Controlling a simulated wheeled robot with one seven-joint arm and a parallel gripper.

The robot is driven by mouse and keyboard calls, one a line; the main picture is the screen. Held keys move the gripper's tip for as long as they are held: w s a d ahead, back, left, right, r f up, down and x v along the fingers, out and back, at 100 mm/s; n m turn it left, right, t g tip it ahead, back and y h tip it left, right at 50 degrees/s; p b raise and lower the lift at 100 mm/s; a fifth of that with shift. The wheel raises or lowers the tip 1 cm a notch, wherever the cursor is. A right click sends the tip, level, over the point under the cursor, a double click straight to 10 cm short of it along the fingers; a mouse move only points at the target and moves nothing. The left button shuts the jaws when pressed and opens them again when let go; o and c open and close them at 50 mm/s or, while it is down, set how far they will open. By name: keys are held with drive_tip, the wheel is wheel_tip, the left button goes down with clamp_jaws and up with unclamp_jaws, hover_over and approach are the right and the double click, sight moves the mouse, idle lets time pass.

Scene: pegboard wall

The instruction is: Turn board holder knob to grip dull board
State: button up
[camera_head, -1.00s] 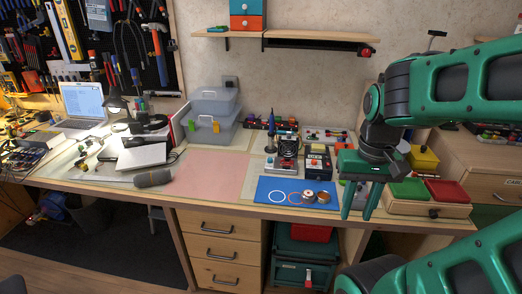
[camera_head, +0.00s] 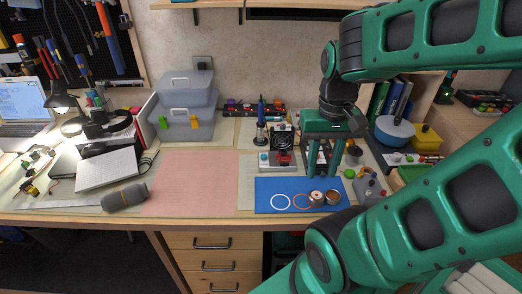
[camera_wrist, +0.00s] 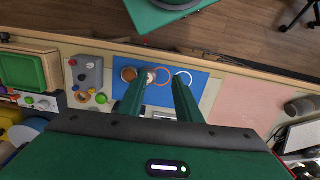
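My gripper (camera_head: 322,175) hangs pointing down above the back right part of the blue mat, its two green fingers apart with nothing visible between them. In the wrist view my gripper (camera_wrist: 158,84) also shows its fingers apart, over the mat's edge. A grey block with small coloured knobs (camera_head: 368,187), perhaps the board holder, stands right of the mat. It also shows in the wrist view (camera_wrist: 90,76), left of the fingers, and the gripper is not touching it. I cannot pick out a dull board.
The blue mat (camera_head: 263,200) carries rings and two small spools (camera_head: 316,198). A device with blue and red knobs (camera_head: 280,160) stands behind it. A pink mat (camera_head: 190,185) is clear. A blue pan (camera_head: 393,130) and yellow box (camera_head: 426,138) stand right.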

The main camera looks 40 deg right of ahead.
drive_tip(key=shift+o, duration=0.7)
drive_tip(key=shift+s+r, duration=0.15)
drive_tip(key=shift+s, duration=0.1)
drive_tip(key=n, duration=1.5)
hover_over(264, 155)
wheel_tip(264, 155, down, 5)
wheel_tip(264, 155, down, 10)
drive_tip(key=shift+w+f, duration=0.1)
drive_tip(key=shift+f, duration=0.1)
clamp_jaws()
